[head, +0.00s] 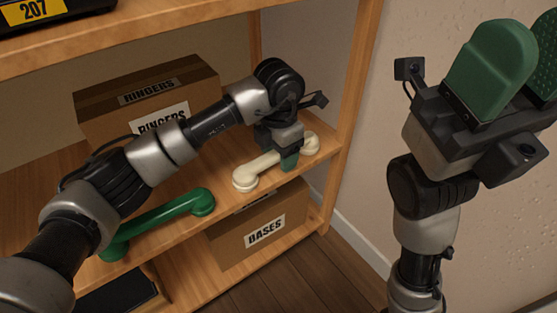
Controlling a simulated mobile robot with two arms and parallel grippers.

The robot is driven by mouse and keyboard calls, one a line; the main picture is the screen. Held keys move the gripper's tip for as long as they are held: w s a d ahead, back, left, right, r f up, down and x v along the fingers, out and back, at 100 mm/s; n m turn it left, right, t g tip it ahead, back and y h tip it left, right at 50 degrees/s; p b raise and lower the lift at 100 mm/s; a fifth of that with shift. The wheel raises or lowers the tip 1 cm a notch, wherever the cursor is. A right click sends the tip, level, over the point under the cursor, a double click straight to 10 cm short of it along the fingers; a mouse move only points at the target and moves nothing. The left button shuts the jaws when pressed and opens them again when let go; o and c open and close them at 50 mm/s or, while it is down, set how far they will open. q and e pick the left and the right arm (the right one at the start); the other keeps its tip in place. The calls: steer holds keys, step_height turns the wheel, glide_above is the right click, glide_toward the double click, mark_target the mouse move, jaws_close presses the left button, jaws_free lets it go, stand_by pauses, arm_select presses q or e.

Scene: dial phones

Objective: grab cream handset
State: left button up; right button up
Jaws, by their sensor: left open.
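The cream handset (247,176) lies on the wooden shelf near its front edge, one end to the left and the other to the right. My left gripper (289,158) points down over the middle of its handle, with a green fingertip pad in front of it. It is open; the far finger is hidden, and I cannot tell whether the pads touch the handset. My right gripper (518,75) is raised at the upper right, away from the shelf, with its green pads apart and nothing between them.
A green handset (160,215) lies to the left on the same shelf (225,206). A RINGERS box (185,80) stands behind my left arm. A wooden post (350,130) bounds the right side.

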arm_select(q)
jaws_close()
stand_by(0.3)
steer(key=shift+r, duration=0.1)
